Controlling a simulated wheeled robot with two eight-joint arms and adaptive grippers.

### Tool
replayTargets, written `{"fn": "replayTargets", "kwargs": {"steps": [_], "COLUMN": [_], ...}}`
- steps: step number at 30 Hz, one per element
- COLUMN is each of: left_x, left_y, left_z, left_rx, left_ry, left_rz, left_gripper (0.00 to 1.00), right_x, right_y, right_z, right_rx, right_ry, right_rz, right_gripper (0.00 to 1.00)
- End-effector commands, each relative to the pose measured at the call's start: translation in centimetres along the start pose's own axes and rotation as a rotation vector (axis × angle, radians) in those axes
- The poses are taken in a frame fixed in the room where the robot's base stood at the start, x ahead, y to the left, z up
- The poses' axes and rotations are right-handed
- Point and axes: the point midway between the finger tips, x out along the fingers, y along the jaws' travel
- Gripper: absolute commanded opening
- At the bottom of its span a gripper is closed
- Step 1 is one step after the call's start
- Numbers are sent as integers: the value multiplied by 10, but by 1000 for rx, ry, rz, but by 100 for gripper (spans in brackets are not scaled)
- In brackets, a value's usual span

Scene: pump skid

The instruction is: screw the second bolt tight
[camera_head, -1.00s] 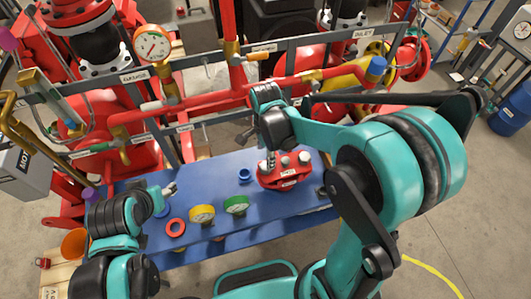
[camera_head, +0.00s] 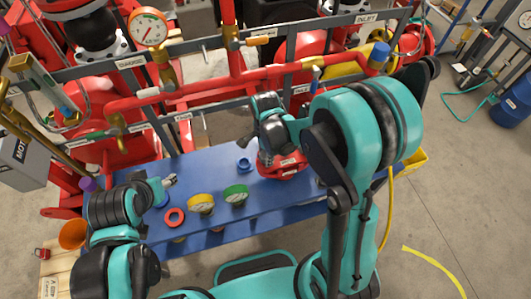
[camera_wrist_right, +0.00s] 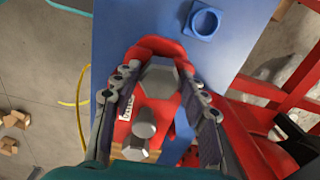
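The red flanged part (camera_head: 290,170) sits on the blue bench top, and my right arm partly covers it in the head view. In the right wrist view, the red part (camera_wrist_right: 150,46) carries a large grey hex bolt head (camera_wrist_right: 158,77), with another bolt head (camera_wrist_right: 144,122) and a third (camera_wrist_right: 135,148) nearer the camera. My right gripper (camera_wrist_right: 157,100) is open, its fingers apart on either side of the bolts, gripping none of them. In the head view, the right gripper (camera_head: 265,156) is over the left side of the red part. My left gripper (camera_head: 171,181) is over the bench's left side; its opening is unclear.
A blue ring-shaped holder (camera_head: 244,165) stands just left of the red part. A green-rimmed gauge (camera_head: 235,194), a yellow-rimmed gauge (camera_head: 200,203) and a red ring (camera_head: 174,217) line the bench. Red pipework (camera_head: 200,86) runs behind it.

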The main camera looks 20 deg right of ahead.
Motion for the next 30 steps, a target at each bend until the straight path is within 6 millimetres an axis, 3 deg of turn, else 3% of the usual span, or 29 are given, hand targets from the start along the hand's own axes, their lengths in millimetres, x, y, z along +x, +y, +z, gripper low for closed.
{"fn": "replayTargets", "kwargs": {"steps": [1,3,5,6,9,14,30], "left_x": [0,0,0,0,0,3,19], "left_y": [0,0,0,0,0,0,0], "left_z": [0,0,0,0,0,2,14], "left_rx": [0,0,0,0,0,0,0], "left_ry": [0,0,0,0,0,0,0], "left_rz": [0,0,0,0,0,0,0], "left_gripper": [51,51,51,51,51,51,51], "right_x": [0,0,0,0,0,1,2], "right_y": [0,0,0,0,0,0,0], "right_z": [0,0,0,0,0,0,0], "right_rx": [0,0,0,0,0,81,1026], "right_ry": [0,0,0,0,0,0,1], "right_rz": [0,0,0,0,0,0,0], "right_gripper": [23,6,6,27,7,7,7]}}
